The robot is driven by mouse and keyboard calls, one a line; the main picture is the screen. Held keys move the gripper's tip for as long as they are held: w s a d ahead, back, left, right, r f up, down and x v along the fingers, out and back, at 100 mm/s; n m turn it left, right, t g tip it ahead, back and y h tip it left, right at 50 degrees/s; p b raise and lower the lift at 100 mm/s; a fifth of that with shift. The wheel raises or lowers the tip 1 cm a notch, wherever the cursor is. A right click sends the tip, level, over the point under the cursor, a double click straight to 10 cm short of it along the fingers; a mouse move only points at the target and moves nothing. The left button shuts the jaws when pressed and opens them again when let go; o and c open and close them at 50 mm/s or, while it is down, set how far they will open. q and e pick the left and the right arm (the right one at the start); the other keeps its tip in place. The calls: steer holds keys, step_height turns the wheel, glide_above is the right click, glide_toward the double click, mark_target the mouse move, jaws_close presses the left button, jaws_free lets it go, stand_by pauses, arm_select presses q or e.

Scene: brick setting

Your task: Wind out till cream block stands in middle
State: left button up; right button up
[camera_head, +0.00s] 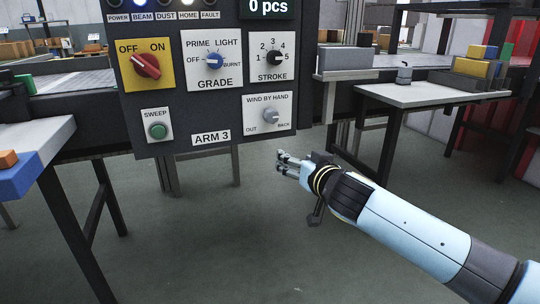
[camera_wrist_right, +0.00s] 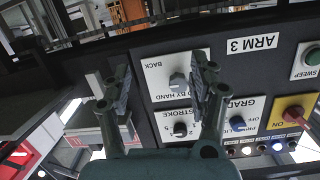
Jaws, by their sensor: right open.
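The grey WIND BY HAND knob (camera_head: 270,115), marked OUT and BACK, sits at the lower right of a dark control panel (camera_head: 185,110). In the right wrist view the knob (camera_wrist_right: 178,82) shows upside down between my fingers, apart from them. My right gripper (camera_head: 284,166) is open and empty, below and in front of the panel in the head view; its fingers (camera_wrist_right: 160,78) show in the wrist view. I cannot make out a cream block. My left gripper is not in view.
The panel also has a red OFF/ON knob (camera_head: 146,66), a blue GRADE knob (camera_head: 215,60), a black STROKE knob (camera_head: 274,58) and a green SWEEP button (camera_head: 158,131). The display (camera_head: 267,7) reads 0 pcs. Tables stand left and right (camera_head: 430,94). The floor below is clear.

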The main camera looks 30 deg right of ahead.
steer(key=t+b, duration=0.2)
glide_toward(273, 117)
steer(key=shift+m, duration=0.5)
steer(key=x, duration=1)
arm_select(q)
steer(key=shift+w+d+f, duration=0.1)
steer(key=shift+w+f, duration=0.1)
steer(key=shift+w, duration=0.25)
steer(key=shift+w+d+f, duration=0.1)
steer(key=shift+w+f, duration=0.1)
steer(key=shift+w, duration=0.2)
arm_select(e)
steer(key=shift+c, duration=0.4)
steer(key=c, duration=1.1)
steer(key=shift+o, duration=0.2)
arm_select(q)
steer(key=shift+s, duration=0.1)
arm_select(e)
steer(key=shift+n, duration=0.4)
